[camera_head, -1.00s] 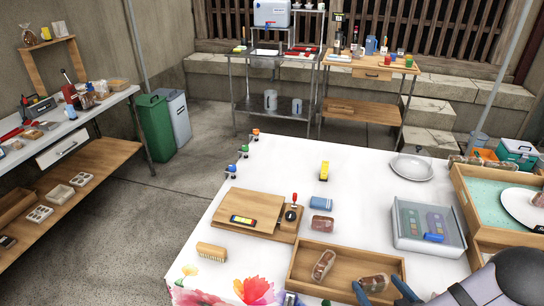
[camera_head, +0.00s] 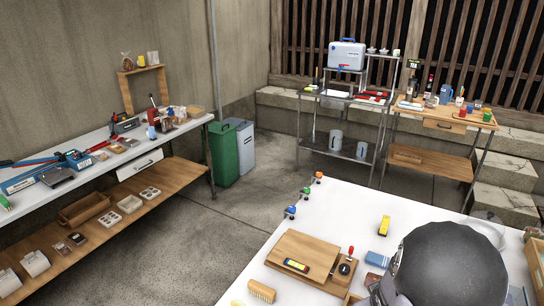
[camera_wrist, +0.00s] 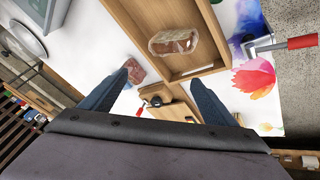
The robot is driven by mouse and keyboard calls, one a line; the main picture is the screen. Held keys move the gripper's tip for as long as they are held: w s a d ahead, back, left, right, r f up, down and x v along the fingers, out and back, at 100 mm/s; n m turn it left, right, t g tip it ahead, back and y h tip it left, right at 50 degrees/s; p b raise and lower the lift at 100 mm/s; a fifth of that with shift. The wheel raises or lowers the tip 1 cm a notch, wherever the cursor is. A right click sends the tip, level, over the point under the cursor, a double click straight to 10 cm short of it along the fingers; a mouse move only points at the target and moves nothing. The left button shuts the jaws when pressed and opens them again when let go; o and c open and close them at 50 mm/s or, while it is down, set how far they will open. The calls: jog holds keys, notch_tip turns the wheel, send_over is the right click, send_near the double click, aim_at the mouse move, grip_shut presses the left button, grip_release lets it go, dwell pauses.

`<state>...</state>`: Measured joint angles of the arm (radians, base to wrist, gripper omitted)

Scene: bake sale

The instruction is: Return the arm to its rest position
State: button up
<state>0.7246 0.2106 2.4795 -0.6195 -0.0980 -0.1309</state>
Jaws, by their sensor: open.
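My gripper (camera_wrist: 160,73) shows in the wrist view as two blue-grey fingers spread apart, open and with nothing between the tips. It is above the white table. Past the fingers is a wooden tray (camera_wrist: 188,72) with a wrapped loaf (camera_wrist: 173,42) in it. Another wrapped loaf (camera_wrist: 136,72) lies on the table beside the left fingertip in the picture. In the head view, my dark rounded arm link fills the lower right and hides the fingers and most of the tray.
On the table (camera_head: 355,212) are a wooden board (camera_head: 308,250), a brush (camera_head: 262,291), a yellow block (camera_head: 384,226) and a blue packet (camera_head: 377,257). A red-handled clamp (camera_wrist: 290,44) grips the table edge. A side bench (camera_head: 95,150) stands at left, with open floor between.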

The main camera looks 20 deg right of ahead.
jog(key=s+a+r+g+y, duration=0.1)
jog(key=s+a, duration=0.1)
jog(key=a, duration=0.6)
jog(key=s+a+r+g+y+p, duration=0.1)
jog(key=s+a+r+g, duration=0.1)
jog(key=a, duration=0.6)
jog(key=s+a+r+g+y, duration=0.1)
jog(key=s+a, duration=0.3)
jog(key=a, duration=0.4)
jog(key=shift+a+r+g+y, duration=0.35)
jog(key=shift+r+g, duration=0.15)
jog(key=shift+r, duration=0.15)
